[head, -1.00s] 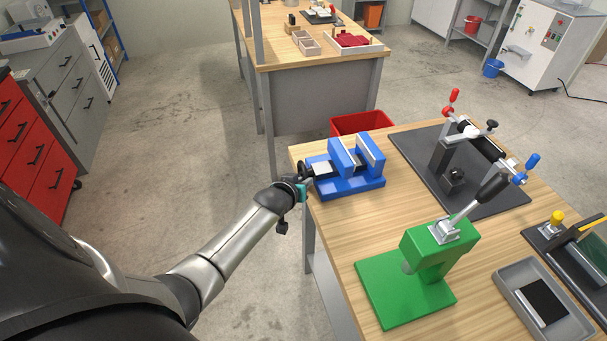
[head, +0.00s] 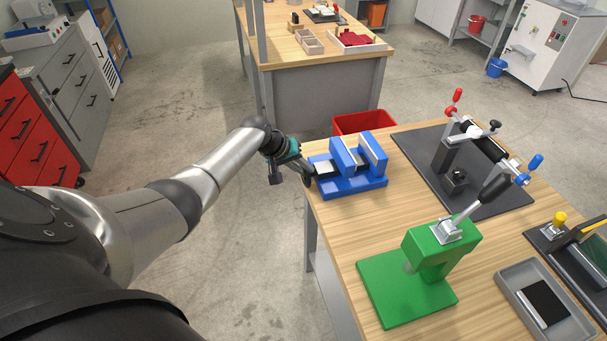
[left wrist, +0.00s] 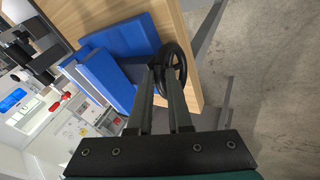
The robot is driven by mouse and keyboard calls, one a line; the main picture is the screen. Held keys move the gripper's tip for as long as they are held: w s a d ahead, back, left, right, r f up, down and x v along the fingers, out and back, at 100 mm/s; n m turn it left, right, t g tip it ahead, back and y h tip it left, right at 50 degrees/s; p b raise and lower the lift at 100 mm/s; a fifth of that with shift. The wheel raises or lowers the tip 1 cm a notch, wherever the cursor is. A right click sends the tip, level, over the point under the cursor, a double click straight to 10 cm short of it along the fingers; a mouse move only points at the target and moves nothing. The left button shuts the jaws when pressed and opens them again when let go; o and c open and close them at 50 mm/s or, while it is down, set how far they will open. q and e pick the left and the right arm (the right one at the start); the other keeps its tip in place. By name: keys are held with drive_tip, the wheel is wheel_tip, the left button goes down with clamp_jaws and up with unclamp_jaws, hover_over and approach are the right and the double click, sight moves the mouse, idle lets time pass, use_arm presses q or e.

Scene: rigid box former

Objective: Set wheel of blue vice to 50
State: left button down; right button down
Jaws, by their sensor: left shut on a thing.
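The blue vice (head: 352,172) stands at the left end of the near wooden table. Its black handwheel (left wrist: 178,66) shows in the left wrist view, at the end of the vice beside the table edge. My left gripper (head: 305,174) comes in from the left in the head view. In the left wrist view its two dark fingers (left wrist: 166,75) reach to the wheel and are shut on its rim. The wheel is mostly hidden by the gripper in the head view. No scale or number on the wheel can be read. My right gripper is not in view.
A green press (head: 425,260) stands in front of the vice, and a dark fixture with levers (head: 470,165) stands to its right. A red bin (head: 362,123) is behind the table. A grey tray (head: 545,305) lies at the front right. The floor left of the table is clear.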

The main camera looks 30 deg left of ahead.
use_arm(q)
drive_tip(key=shift+w, duration=0.1)
idle(0.3)
drive_tip(key=c, duration=1.1)
unclamp_jaws()
drive_tip(key=shift+a+r, duration=0.1)
drive_tip(key=p+v, duration=0.1)
drive_tip(key=v, duration=0.4)
drive_tip(key=p+v, duration=0.1)
drive_tip(key=v, duration=0.4)
drive_tip(key=p+v, duration=0.1)
drive_tip(key=v, duration=0.4)
drive_tip(key=shift+w+a, duration=0.2)
drive_tip(key=shift+a, duration=0.1)
